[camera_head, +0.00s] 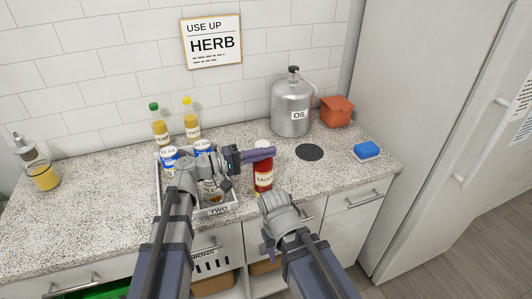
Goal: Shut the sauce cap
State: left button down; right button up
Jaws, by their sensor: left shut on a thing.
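The sauce bottle (263,179), red with a "SAUCE" label, stands upright on the speckled counter. Its pale top shows just above my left gripper's fingers. My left gripper (260,153) reaches in from the left, its purple-grey fingers level across the upper part of the bottle. It is shut on the bottle near its top; the fingers hide much of the cap, so I cannot tell how the cap sits. My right gripper (268,243) is low at the counter's front edge, apart from the bottle; its fingers are too unclear to tell open from shut.
A white tray (218,210) with several containers is partly behind my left arm. A metal oil can (291,108), an orange box (337,111), a dark round mat (309,152) and a blue sponge (366,149) lie to the right. Two capped bottles stand behind the tray.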

pick_arm(q)
jog(key=c, duration=1)
grip_release()
jog(key=shift+v, duration=3.9)
jog(key=s+d+f+m+g+y+p, duration=0.1)
jog(key=s+d+f+m+g+y, duration=0.1)
jog(key=s+d+f+g+y, duration=0.3)
jog(key=s+d+f+m+y, duration=0.1)
jog(key=s+d+f+y, duration=0.1)
jog(key=s+f, duration=0.35)
jog(key=s+a+f+m+y, duration=0.1)
jog(key=s+a+f+y, duration=0.1)
jog(key=f+y, duration=0.1)
jog(key=s+a+f+m+y+p, duration=0.1)
jog(key=s+a+f+y, duration=0.1)
jog(key=a+f+y, duration=0.1)
jog(key=s+a+f+m+y, duration=0.1)
jog(key=a+f+m+y, duration=0.1)
jog(key=y, duration=0.3)
jog(key=shift+s+a+f+y, duration=0.3)
jog(key=shift+s+a+f, duration=0.1)
jog(key=shift+a+f, duration=0.1)
